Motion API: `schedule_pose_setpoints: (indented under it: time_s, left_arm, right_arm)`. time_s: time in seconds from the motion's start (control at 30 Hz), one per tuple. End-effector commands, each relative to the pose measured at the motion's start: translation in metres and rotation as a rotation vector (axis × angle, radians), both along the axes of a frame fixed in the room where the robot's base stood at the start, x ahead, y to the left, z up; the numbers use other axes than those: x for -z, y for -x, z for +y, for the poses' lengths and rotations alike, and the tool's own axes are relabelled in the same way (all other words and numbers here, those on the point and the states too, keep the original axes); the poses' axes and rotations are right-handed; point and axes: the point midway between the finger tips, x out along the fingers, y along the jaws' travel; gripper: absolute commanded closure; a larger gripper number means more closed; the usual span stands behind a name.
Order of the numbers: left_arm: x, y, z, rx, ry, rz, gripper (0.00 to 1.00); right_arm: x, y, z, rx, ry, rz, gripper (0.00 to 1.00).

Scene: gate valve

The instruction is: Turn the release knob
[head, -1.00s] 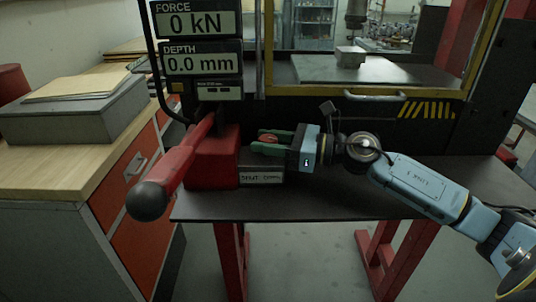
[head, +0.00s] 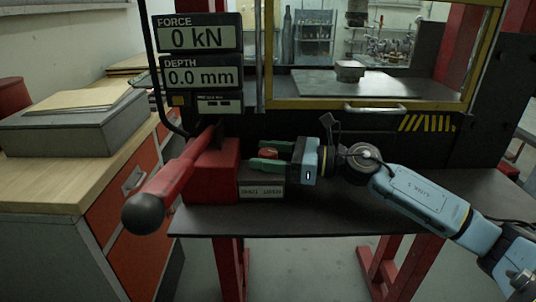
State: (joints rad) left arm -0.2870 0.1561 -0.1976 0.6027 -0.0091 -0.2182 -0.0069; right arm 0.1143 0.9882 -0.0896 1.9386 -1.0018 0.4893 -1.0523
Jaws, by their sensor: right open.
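The red release knob (head: 268,154) sits on top of a grey box beside the red pump block (head: 212,172). Its label (head: 262,191) is on the box's front and is too small to read surely. My right gripper (head: 262,155) comes in from the right with its green fingers apart, one on the far side of the knob and one on the near side. The knob lies between them and is partly covered; I cannot tell whether the fingers touch it. My left gripper is not in view.
A red lever with a black ball end (head: 143,213) slants toward me at the left. The display panel (head: 198,76) reads 0 kN and 0.0 mm. A yellow-framed press window (head: 370,104) stands behind.

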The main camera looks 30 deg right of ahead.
Motion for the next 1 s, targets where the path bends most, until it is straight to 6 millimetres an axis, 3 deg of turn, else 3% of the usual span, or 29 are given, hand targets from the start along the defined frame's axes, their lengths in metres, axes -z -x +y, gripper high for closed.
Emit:
schedule_pose_setpoints:
  time_s: [0.33,1.0]
  left_arm:
    - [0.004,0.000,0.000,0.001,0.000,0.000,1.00]
    - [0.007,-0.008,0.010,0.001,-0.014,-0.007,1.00]
  right_arm:
    - [0.003,0.010,-0.011,0.002,0.000,0.004,0.42]
    - [0.001,0.078,-0.080,0.003,-0.001,0.001,0.42]
